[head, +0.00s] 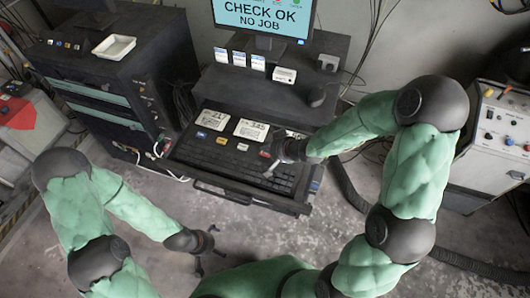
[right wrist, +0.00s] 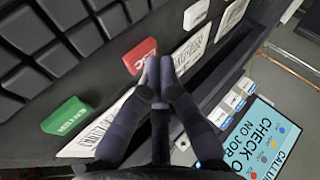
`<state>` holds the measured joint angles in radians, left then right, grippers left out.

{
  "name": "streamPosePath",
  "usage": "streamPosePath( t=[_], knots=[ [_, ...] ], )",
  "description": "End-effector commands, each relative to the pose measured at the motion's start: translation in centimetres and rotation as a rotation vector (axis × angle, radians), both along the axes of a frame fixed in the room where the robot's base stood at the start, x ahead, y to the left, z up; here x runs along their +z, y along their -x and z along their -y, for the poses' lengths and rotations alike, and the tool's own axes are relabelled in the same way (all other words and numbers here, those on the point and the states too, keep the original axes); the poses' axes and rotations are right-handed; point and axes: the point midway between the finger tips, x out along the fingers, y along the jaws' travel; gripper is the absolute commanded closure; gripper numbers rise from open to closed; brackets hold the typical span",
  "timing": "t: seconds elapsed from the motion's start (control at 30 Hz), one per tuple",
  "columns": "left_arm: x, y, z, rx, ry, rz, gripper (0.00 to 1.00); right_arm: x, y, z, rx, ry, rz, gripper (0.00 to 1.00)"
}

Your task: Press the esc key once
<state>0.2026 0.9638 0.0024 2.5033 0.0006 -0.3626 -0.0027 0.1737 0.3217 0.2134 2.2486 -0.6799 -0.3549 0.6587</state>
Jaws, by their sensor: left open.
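The keyboard (head: 230,165) lies on a pulled-out drawer below the monitor. A red key (right wrist: 139,55) with short white lettering, apparently the esc key, stands at the keyboard's back edge in the right wrist view; it also shows in the head view (head: 265,154). My right gripper (right wrist: 158,76) has its fingertips together, empty, right beside the red key's edge. I cannot tell whether they touch it. In the head view my right gripper (head: 272,161) is over the keyboard's right part. My left gripper (head: 205,252) is open and empty, low in front of the drawer.
A green key (right wrist: 66,115) and a white key (right wrist: 195,14) flank the red one. Printed cards (head: 251,130) lie behind the keys. The monitor (head: 263,17) reads "CHECK OK NO JOB". A black cabinet (head: 110,65) stands left, a grey control box (head: 495,140) right.

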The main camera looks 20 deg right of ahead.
Motion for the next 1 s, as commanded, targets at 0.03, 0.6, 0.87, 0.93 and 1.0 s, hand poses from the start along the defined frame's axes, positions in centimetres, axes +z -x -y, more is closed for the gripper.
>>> streamPosePath(
  t=[0.03, 0.6, 0.87, 0.93, 1.0],
  knots=[
    [-0.1, 0.0, 0.0, 0.0, 0.0, 0.0, 0.0, -0.1, 0.0, 0.0, 0.0, 0.0, 0.0, 1.0],
    [-0.3, 0.0, 0.0, 0.0, 0.0, 0.0, 0.0, -0.5, 0.0, 0.0, 0.0, 0.0, 0.0, 1.0],
    [0.1, 0.0, 0.0, 0.0, 0.0, 0.0, 0.0, -0.2, 0.0, 0.0, 0.001, 0.0, -0.001, 1.0],
    [0.4, 0.0, 0.0, 0.0, 0.0, 0.0, 0.0, 0.1, 0.0, 0.0, 0.0, 0.0, 0.0, 1.0],
    [0.8, 0.0, 0.0, 0.0, 0.0, 0.0, 0.0, 0.5, 0.0, 0.0, 0.0, 0.0, 0.0, 1.0]
  ],
)
